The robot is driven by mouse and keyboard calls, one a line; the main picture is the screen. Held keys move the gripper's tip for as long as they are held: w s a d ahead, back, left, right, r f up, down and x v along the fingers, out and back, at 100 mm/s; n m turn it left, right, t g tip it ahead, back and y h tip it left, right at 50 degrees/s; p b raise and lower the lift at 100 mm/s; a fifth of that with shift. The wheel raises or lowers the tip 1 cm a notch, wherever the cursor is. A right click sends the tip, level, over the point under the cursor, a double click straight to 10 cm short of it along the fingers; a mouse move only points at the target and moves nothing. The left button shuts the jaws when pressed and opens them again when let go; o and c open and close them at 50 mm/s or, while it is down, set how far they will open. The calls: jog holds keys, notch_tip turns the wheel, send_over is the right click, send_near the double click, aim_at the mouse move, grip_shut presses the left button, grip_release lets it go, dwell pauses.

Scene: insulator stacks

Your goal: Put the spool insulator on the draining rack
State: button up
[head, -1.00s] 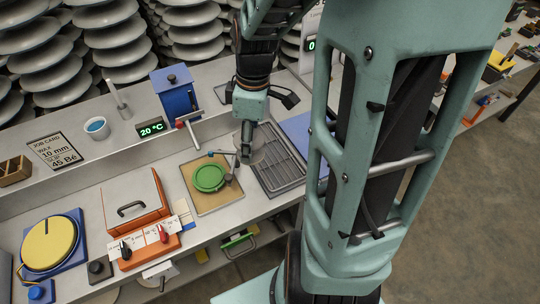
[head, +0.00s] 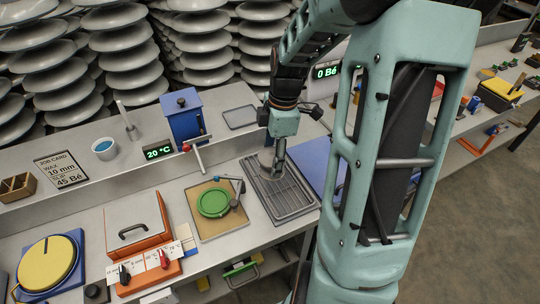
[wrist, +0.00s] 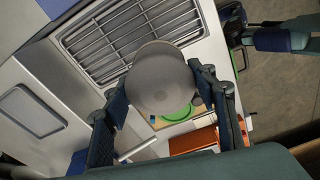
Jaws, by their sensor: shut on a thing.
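My gripper (head: 279,163) is shut on a grey, rounded insulator (wrist: 162,80), which I take to be the spool insulator. In the wrist view one dark finger of my gripper (wrist: 158,84) is on each side of it. In the head view the insulator (head: 265,158) shows only in part, beside my fingers. The draining rack (head: 286,200), a grey tray with metal bars, lies under my gripper. The rack also fills the upper part of the wrist view (wrist: 110,40). I cannot tell whether the insulator touches the bars.
A green disc (head: 213,203) with a small lever arm sits on a tan board left of the rack. A blue panel (head: 312,165) lies to its right. A blue box (head: 185,118) with a red-knobbed lever stands behind on the ledge. An orange box (head: 136,225) stands further left.

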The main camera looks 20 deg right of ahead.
jog(key=w+d+f, duration=0.1)
jog(key=f, duration=0.1)
jog(key=w+d+f, duration=0.1)
jog(key=f, duration=0.1)
jog(key=w+d+f, duration=0.1)
jog(key=w, duration=0.1)
jog(key=shift+d+f, duration=0.1)
jog(key=shift+f, duration=0.3)
jog(key=shift+d+f, duration=0.1)
jog(key=shift+f, duration=1.55)
jog(key=shift+f, duration=0.1)
jog(key=o, duration=1.7)
notch_tip(320, 180, up, 12)
jog(key=d, duration=0.1)
jog(key=shift+d, duration=0.2)
jog(key=shift+s, duration=0.1)
